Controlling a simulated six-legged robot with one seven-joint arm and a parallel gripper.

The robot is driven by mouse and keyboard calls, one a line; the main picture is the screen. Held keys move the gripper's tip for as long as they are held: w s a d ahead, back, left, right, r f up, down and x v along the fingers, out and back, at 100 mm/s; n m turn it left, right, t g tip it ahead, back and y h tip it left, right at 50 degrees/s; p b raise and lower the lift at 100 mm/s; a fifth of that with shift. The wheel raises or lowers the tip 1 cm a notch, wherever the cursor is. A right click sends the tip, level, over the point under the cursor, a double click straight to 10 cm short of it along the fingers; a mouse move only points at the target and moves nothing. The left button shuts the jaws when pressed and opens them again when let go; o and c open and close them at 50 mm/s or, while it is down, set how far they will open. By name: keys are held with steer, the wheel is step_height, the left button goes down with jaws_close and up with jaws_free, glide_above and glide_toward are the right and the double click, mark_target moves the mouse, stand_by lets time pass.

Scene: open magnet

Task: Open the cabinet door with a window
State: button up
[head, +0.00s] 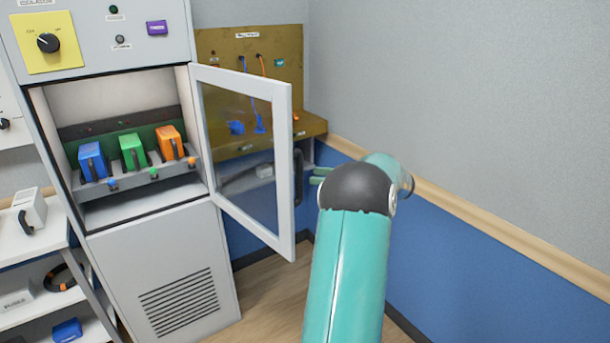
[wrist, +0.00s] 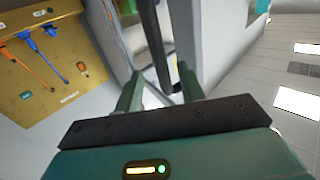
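The cabinet door with a window (head: 285,165) stands wide open, swung out to the right of the cabinet (head: 160,265). It is a white frame around a clear pane. Its dark vertical handle (head: 298,178) is on the outer face near the free edge. My gripper (head: 318,175) is just right of the handle, mostly hidden behind my arm in the head view. In the wrist view, my gripper (wrist: 160,75) has its green fingers apart, with the dark handle (wrist: 153,40) showing between and beyond them. A gap shows beside the handle; contact cannot be told.
Inside the cabinet are blue (head: 92,161), green (head: 132,151) and orange (head: 169,143) blocks. A yellow panel (head: 285,45) with hanging cables stands behind the door. White shelves (head: 35,245) are at left. A grey and blue wall (head: 480,230) bounds the right side.

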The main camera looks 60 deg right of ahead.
steer(key=v, duration=0.7)
steer(key=shift+s, duration=0.2)
steer(key=shift+d, duration=0.1)
